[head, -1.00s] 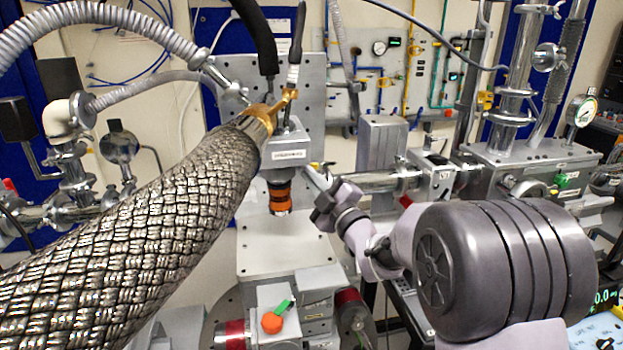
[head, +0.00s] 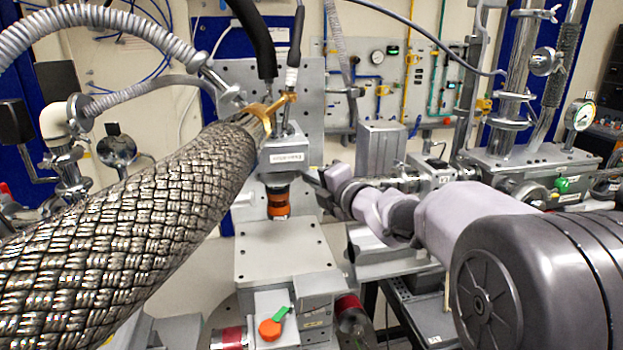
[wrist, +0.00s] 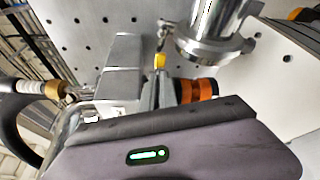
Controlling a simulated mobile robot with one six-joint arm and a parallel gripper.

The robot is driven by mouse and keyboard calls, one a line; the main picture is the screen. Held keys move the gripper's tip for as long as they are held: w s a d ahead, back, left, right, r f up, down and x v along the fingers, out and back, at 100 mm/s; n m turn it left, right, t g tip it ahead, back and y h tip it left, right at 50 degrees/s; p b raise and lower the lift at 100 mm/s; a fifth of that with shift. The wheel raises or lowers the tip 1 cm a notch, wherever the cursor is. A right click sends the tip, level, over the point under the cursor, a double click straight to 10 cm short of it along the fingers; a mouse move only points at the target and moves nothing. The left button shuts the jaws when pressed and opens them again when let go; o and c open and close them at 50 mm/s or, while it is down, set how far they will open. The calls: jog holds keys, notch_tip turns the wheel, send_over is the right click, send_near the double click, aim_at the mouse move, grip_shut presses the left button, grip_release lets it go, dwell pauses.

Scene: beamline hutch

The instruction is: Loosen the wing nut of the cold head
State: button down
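The cold head is a grey labelled block (head: 287,155) with a black and orange cylinder (head: 278,203) below it, upright on the metal stand. The cylinder also shows in the wrist view (wrist: 199,90). A small yellow piece (wrist: 160,61), which looks like the wing nut, sits beside a shiny round clamp (wrist: 212,48) in the wrist view. I cannot pick it out in the head view. My gripper (head: 312,176) is just right of the cold head. In the wrist view its grey fingers (wrist: 160,80) point at the yellow piece. Contact and finger gap are unclear.
A thick braided hose (head: 150,215) crosses the left foreground to a brass fitting (head: 265,108) at the cold head. A perforated plate (head: 312,105) stands behind. An orange knob (head: 269,329) sits on the lower stage. A grey block and beam pipe (head: 405,184) lie to the right.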

jog(key=shift+a+r+n+h, duration=0.15)
jog(key=shift+n+h, duration=0.15)
jog(key=shift+n, duration=0.35)
jog(key=shift+d+r+n+h, duration=0.15)
jog(key=shift+n+h, duration=0.15)
jog(key=shift+n, duration=0.35)
jog(key=shift+a+g, duration=0.1)
jog(key=shift+g, duration=0.2)
jog(key=c, duration=1.6)
grip_release()
jog(key=shift+c, duration=0.2)
